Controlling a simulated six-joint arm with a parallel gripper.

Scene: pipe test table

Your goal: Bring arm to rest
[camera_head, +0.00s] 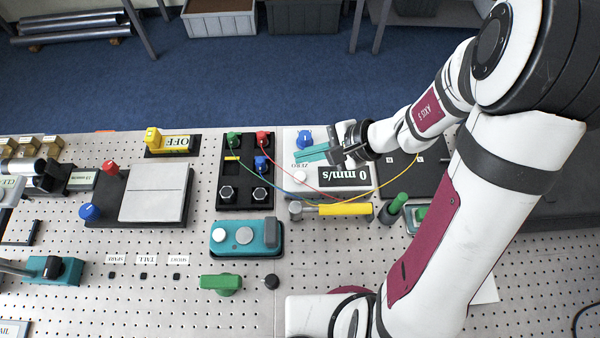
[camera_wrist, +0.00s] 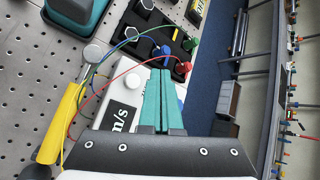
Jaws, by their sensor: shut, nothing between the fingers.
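My gripper (camera_head: 312,155) is at the end of my white and maroon arm, which reaches in from the right in the head view. Its teal fingers point left, over the white meter box (camera_head: 300,186) that reads "0 mm/s". In the wrist view the gripper (camera_wrist: 161,75) shows its two teal fingers together, with nothing between them. The meter box (camera_wrist: 125,92) is beside and below the fingers there. I cannot tell the exact height of the fingers above it.
A blue knob (camera_head: 305,138) is close to the fingers. Red, green and yellow wires run from a black socket panel (camera_head: 233,190). A yellow-handled hammer (camera_head: 345,209), a green-handled tool (camera_head: 397,204) and a teal block (camera_head: 230,250) are nearby. Bare pegboard (camera_head: 170,315) shows at front left.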

